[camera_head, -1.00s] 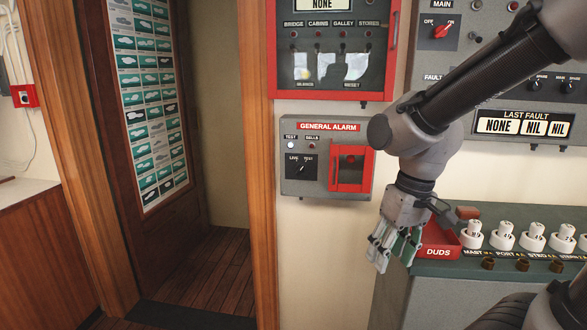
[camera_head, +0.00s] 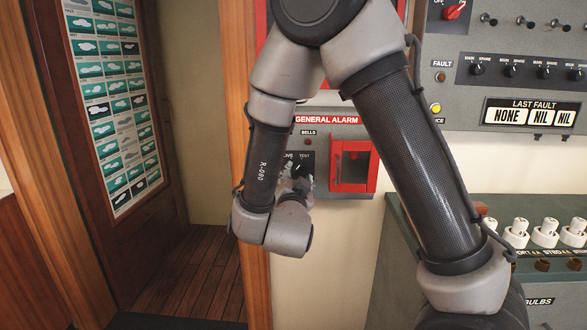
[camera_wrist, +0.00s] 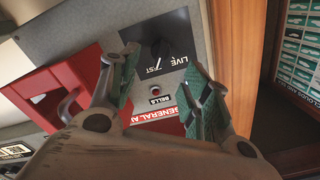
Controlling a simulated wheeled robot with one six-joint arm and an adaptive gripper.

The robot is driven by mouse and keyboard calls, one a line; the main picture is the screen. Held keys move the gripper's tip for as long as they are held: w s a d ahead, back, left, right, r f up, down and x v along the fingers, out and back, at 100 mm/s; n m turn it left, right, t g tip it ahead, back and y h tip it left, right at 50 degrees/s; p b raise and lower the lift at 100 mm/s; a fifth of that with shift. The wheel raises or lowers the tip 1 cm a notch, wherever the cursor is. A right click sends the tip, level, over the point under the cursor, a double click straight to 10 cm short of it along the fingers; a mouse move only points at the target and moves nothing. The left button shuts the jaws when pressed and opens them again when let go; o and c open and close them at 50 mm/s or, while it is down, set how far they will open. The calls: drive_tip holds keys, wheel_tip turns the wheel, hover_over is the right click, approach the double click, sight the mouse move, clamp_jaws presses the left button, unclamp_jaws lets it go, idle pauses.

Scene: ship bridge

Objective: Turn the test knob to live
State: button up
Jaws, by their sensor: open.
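The test knob (camera_wrist: 160,46) is a black pointer knob on a black plate (camera_wrist: 176,30) marked LIVE and TEST. In the wrist view its lower end reaches the TEST lettering and partly covers it. In the head view the plate (camera_head: 291,157) is partly hidden behind my arm and gripper. My gripper (camera_wrist: 163,68) is open, its green-padded fingers spread in front of the panel with the knob beyond and between them. Nothing is between the pads. I cannot tell whether a fingertip touches the panel. In the head view the gripper (camera_head: 298,184) shows only partly behind my wrist.
A red-framed box (camera_head: 353,167) stands out from the panel right of the knob. The BELLS lamp (camera_wrist: 155,88) is close by. A wooden door frame (camera_head: 258,285) is left of the panel. A counter with white bulbs (camera_head: 516,234) is at the right.

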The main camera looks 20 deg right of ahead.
sight(297, 169)
drive_tip(key=x, duration=0.7)
drive_tip(key=shift+w+f, duration=0.1)
drive_tip(key=shift+w, duration=0.1)
drive_tip(key=shift+c, duration=0.5)
drive_tip(key=c, duration=0.9)
